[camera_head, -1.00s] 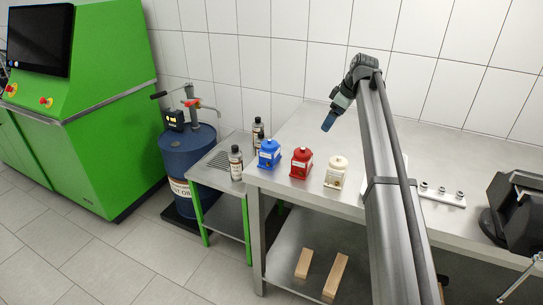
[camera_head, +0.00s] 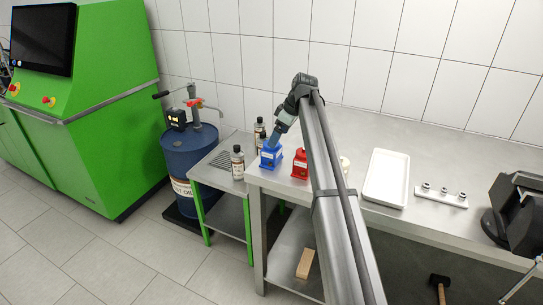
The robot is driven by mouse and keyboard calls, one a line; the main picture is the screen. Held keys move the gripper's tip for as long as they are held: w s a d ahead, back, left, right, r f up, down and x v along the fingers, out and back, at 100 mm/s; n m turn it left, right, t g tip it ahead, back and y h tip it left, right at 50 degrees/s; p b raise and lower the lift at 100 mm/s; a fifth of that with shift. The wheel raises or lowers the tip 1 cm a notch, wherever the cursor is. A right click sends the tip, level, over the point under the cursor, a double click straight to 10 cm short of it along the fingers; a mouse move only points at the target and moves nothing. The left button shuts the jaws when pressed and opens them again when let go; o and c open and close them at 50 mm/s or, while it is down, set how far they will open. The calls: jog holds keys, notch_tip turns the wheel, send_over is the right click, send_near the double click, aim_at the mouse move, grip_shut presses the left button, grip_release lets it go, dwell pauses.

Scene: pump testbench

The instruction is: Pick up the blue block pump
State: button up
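The blue block pump (camera_head: 271,157) stands upright near the left front corner of the steel table, leftmost in a row of pumps. My gripper (camera_head: 274,143) points down at the top of the blue pump, overlapping its upper part in the view. Its fingers are small and blue-grey against the blue pump, so I cannot tell whether they are open, shut or touching it. The red pump (camera_head: 300,165) stands just to the right, and my arm partly covers it.
A cream pump (camera_head: 346,163) is mostly hidden behind my arm. A white tray (camera_head: 386,178) and a white strip with several small fittings (camera_head: 441,196) lie farther right. Bottles (camera_head: 237,162) stand on the lower side table at left. A white tiled wall closes the back.

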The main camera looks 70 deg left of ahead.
aim_at(272, 154)
jog(key=shift+s+x, duration=0.15)
jog(key=shift+x, duration=1.6)
jog(key=shift+s+x, duration=0.15)
jog(key=shift+x, duration=1.55)
jog(key=shift+r, duration=0.15)
jog(key=shift+c, duration=0.5)
jog(key=c, duration=1.4)
jog(key=shift+r, duration=0.1)
